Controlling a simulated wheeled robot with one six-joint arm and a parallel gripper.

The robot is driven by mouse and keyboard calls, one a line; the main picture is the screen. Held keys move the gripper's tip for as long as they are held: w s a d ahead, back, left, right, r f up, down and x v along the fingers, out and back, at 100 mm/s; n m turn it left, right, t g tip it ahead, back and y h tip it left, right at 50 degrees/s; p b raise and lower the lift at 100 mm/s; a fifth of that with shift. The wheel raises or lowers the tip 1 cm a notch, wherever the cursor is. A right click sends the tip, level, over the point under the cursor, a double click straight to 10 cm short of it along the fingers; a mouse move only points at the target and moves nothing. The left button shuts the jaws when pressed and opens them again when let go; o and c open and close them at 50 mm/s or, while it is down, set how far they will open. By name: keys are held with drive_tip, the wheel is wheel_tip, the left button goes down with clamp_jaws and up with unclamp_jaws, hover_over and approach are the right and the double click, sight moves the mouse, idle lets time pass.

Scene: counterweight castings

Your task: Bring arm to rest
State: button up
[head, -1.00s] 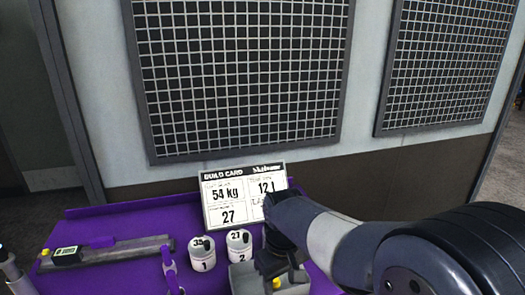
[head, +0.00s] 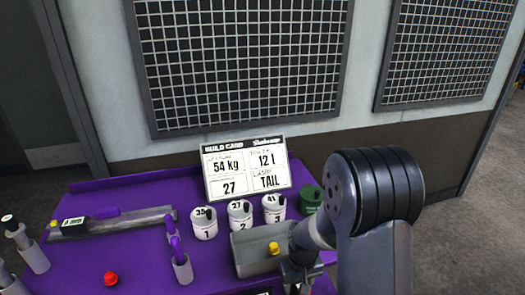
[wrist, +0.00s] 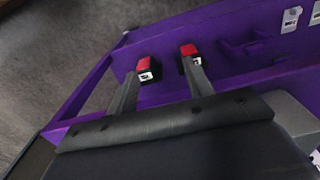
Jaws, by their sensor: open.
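My arm (head: 375,215) rises at the right of the head view, folded with its elbow up, over the right end of the purple bench (head: 110,260). My gripper itself is mostly hidden or below the edge of that view. In the wrist view my gripper (wrist: 168,62) shows two grey fingers with red tips, spread apart. Nothing is between them. They are over the purple bench surface near its edge, with grey floor beyond at the left.
A build card (head: 247,168) stands at the back. White canisters 1 (head: 204,224), 2 (head: 240,220) and 3 (head: 274,208) and a green canister (head: 311,198) stand before it. A grey block (head: 255,257) with a yellow knob is close to my arm. A red button (head: 111,279) is at front left.

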drive_tip(key=d+f+m, duration=0.1)
drive_tip(key=d+f, duration=0.2)
drive_tip(key=f, duration=0.8)
drive_tip(key=shift+d+m+b, duration=0.3)
drive_tip(key=shift+m+b, duration=0.1)
drive_tip(key=shift+b, duration=0.05)
drive_tip(key=shift+r, duration=0.15)
